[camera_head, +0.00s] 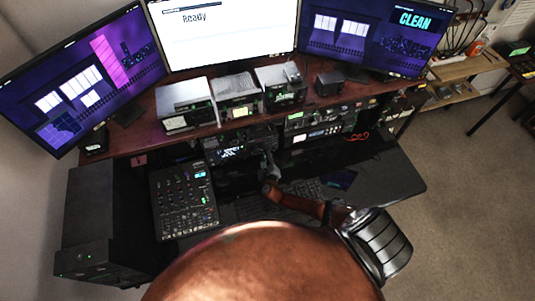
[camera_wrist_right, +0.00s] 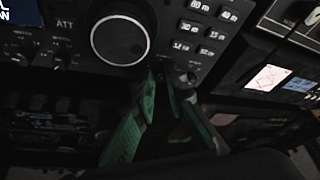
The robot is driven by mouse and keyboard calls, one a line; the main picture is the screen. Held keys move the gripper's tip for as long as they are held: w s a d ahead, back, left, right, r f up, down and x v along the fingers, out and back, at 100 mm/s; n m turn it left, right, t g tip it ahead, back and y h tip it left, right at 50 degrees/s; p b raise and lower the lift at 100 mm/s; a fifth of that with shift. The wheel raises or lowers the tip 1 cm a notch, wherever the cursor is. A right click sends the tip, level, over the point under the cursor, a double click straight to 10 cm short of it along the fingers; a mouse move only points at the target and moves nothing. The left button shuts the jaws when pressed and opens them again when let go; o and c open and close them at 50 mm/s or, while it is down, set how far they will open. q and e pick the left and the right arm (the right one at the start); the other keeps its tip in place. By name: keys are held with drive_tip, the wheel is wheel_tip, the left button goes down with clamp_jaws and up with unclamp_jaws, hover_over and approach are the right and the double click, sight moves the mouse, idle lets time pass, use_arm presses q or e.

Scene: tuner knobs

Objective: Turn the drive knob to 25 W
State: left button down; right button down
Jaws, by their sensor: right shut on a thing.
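A black radio (camera_head: 240,150) with a lit display is set in the desk rack, below the middle monitor. My right gripper (camera_head: 268,166) reaches to the right part of its front. In the right wrist view, the green fingers of this gripper (camera_wrist_right: 165,72) come together at the panel, just below and right of a large round dial (camera_wrist_right: 119,40). They are shut on a small knob, which the fingertips mostly hide. I cannot read its label or its setting. Small knobs (camera_wrist_right: 60,60) sit left of the large dial. My left gripper is not in view.
Several band buttons (camera_wrist_right: 200,28) are close above and right of the fingertips. Another rack unit with a small screen (camera_wrist_right: 268,78) stands to the right. A mixer (camera_head: 183,200) lies left on the lower shelf, and a keyboard (camera_head: 250,208) lies in front of the radio.

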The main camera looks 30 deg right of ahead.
drive_tip(key=shift+f+n+h, duration=0.1)
drive_tip(key=shift+n+h, duration=0.4)
drive_tip(key=shift+n, duration=0.3)
drive_tip(key=c, duration=1.9)
unclamp_jaws()
drive_tip(key=shift+c, duration=0.2)
drive_tip(key=shift+a, duration=0.1)
drive_tip(key=v, duration=1.2)
drive_tip(key=shift+f, duration=0.1)
